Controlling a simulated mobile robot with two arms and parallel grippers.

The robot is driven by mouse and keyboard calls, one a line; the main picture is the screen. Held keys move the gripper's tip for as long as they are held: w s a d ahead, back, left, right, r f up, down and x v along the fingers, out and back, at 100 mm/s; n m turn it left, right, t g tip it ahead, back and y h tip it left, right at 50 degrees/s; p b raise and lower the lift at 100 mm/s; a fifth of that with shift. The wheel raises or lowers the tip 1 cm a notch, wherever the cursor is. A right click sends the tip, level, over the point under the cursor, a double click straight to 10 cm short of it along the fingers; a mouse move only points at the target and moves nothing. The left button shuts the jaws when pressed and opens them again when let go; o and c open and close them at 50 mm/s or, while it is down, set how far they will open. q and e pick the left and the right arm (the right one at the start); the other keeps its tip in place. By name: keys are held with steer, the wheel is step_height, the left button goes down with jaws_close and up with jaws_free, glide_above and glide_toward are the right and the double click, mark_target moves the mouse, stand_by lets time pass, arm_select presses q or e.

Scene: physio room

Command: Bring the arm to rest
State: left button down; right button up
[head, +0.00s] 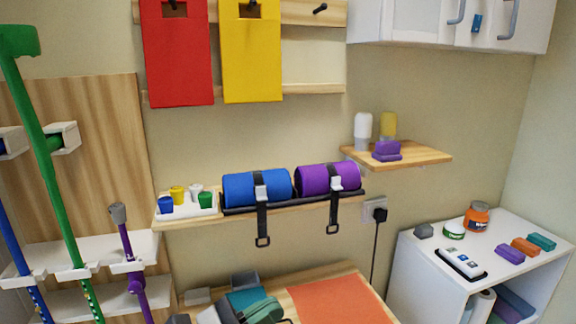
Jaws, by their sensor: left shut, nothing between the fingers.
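My left gripper (222,311) shows only in part at the bottom edge of the head view, left of centre, as grey and white pieces. It is shut and empty. It is low, in front of or over the wooden-edged bench (310,284), close to a teal and green item (250,301). Whether it touches that item I cannot tell. Most of the left arm is out of the picture. My right gripper is not in view.
A wall shelf (180,222) holds a tray of small cups and strapped blue (257,188) and purple (327,178) rolls. Straps hang below it. A rack with crutches (60,180) stands left. A white cabinet (405,262) with small items stands right. An orange mat (340,300) lies bare.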

arm_select(q)
steer(key=a+f+m+t+y, duration=0.3)
steer(key=a+f+m+y, duration=0.55)
steer(key=m, duration=0.95)
steer(key=a+f+m+t+y, duration=0.2)
steer(key=a+f+m+y, duration=0.35)
steer(key=m+y, duration=0.85)
steer(key=s+a+f+n+g+h, duration=0.2)
steer(key=s+f+n+g, duration=0.2)
steer(key=s+f+g, duration=0.45)
steer(key=s+a+f+n+g+h, duration=0.25)
steer(key=s+f+n, duration=0.2)
steer(key=s, duration=0.65)
step_height(320, 180, down, 25)
steer(key=d+g+y, duration=0.1)
steer(key=g, duration=0.1)
steer(key=s+a+f+g, duration=0.1)
steer(key=s+a+f, duration=0.2)
steer(key=s+f, duration=1.3)
steer(key=shift+s+f+m, duration=0.3)
steer(key=shift+f+m, duration=0.15)
steer(key=shift+f, duration=0.2)
